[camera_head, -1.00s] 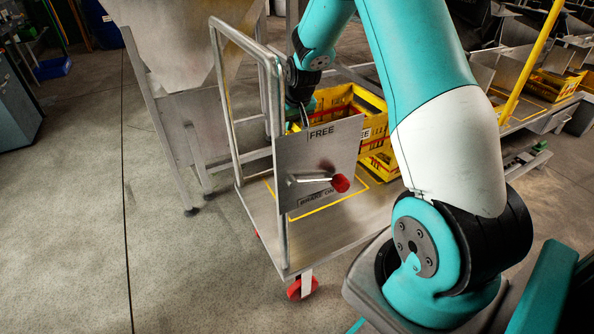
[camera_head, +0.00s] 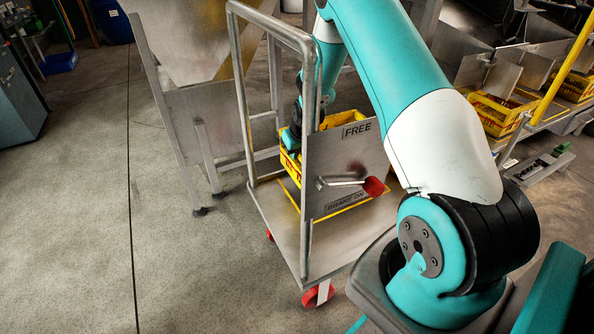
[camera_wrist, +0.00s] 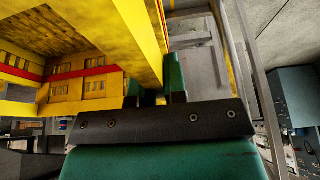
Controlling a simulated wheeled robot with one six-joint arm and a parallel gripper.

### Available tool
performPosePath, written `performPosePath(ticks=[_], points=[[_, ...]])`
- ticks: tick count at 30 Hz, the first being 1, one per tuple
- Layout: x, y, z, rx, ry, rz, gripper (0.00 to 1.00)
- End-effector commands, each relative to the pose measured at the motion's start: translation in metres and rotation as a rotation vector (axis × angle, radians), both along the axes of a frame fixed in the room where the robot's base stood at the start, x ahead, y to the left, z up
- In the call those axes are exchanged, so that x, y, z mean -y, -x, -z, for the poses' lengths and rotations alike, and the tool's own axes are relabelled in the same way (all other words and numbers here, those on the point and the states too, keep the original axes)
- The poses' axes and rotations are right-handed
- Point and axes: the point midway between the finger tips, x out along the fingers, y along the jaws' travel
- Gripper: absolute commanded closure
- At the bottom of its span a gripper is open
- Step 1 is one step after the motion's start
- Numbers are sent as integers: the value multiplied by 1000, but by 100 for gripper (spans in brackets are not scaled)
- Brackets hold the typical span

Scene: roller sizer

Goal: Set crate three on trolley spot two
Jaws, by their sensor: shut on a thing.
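A yellow crate (camera_head: 347,119) shows over the trolley deck in the head view, partly hidden by the brake plate and my arm. My gripper (camera_wrist: 160,95) is shut on the crate's yellow wall (camera_wrist: 138,30) in the wrist view. In the head view the gripper is at the crate's left side, mostly behind the trolley frame. The trolley (camera_head: 270,212) has a metal deck with yellow outlined spots. I cannot tell whether the crate touches the deck, nor read a crate number.
The brake plate (camera_head: 335,155), marked FREE and BRAKE ON, has a red-knobbed lever (camera_head: 373,187). The trolley's upright handle (camera_head: 240,90) stands close to my arm. A metal hopper machine (camera_head: 187,100) is behind left. More yellow crates (camera_head: 497,118) sit right. Left floor is clear.

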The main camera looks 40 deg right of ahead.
Motion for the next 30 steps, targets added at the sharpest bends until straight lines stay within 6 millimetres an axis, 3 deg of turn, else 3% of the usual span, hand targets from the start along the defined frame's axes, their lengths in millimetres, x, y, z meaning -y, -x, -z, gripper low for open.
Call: performPosePath(ticks=[8, 14, 26, 27, 30], points=[[0, -1, 24, 2, 2, -1, 100], [0, -1, 56, 1, 1, -2, 100], [0, -1, 61, 3, 2, -1, 100], [0, -1, 61, 1, 1, -1, 81], [0, -1, 61, 1, 1, -1, 62]])
